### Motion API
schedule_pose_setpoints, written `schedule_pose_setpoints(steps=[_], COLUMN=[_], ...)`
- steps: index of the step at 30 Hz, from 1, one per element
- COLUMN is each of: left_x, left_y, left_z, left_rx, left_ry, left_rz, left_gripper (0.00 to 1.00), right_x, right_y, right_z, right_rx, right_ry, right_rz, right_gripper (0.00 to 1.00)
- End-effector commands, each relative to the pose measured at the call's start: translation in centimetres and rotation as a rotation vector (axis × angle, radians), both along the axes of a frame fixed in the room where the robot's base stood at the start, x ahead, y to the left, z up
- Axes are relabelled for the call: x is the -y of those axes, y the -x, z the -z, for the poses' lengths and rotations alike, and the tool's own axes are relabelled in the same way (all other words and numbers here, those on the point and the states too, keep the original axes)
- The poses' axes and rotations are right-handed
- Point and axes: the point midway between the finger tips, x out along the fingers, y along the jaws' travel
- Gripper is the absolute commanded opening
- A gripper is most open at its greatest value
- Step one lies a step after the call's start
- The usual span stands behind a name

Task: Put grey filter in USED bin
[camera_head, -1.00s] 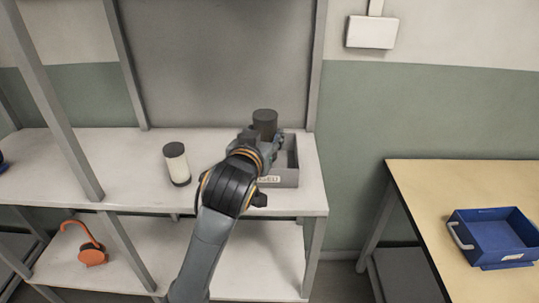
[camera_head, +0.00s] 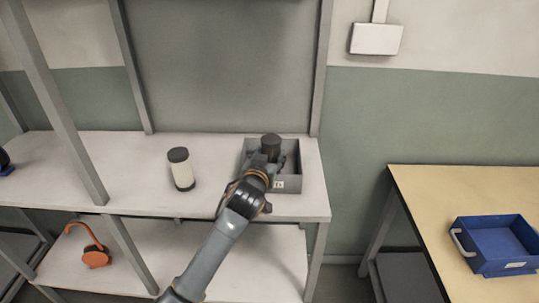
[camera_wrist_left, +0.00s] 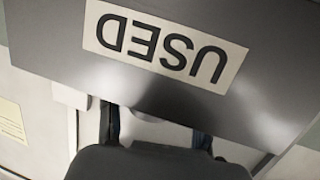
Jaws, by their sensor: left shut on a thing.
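The grey filter (camera_head: 271,144) is a dark upright cylinder in the head view. My left gripper (camera_head: 265,160) is shut on it and holds it over the grey bin (camera_head: 290,185), within its outline. The gripper and wrist hide the filter's lower part, so I cannot tell whether it touches the bin floor. The bin stands at the right end of the upper shelf. In the left wrist view its wall carries an upside-down USED label (camera_wrist_left: 165,47). My right gripper is not in view.
A white filter with dark ends (camera_head: 182,171) stands on the shelf (camera_head: 120,175) left of the bin. A blue bin (camera_head: 495,245) sits on the table (camera_head: 420,185) at right. Grey uprights frame the shelf.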

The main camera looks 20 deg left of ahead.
Motion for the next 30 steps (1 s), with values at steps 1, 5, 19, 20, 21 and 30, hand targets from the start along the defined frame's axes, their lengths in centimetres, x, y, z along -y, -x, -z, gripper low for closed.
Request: schedule_pose_setpoints(steps=[1,5,19,20,21,30], left_x=[0.0,0.0,0.0,0.0,0.0,0.3], left_y=[0.0,0.0,0.0,0.0,0.0,3.0], left_z=[-0.1,0.0,0.3,0.3,0.2,-0.5], left_rx=[0.002,0.001,-0.001,-0.001,-0.001,-0.001], left_ry=[0.000,0.000,-0.001,-0.001,-0.001,0.000], left_rz=[0.000,0.000,0.000,-0.001,-0.001,0.001], left_gripper=[0.14,0.14,0.73,0.73,0.73,0.73], right_x=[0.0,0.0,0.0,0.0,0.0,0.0], right_y=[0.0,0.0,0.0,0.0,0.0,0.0], right_z=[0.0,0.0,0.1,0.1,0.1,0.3], right_rx=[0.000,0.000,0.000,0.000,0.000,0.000], right_ry=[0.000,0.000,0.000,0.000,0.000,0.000], right_rz=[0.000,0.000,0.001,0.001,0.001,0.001], right_gripper=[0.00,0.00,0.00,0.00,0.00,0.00])
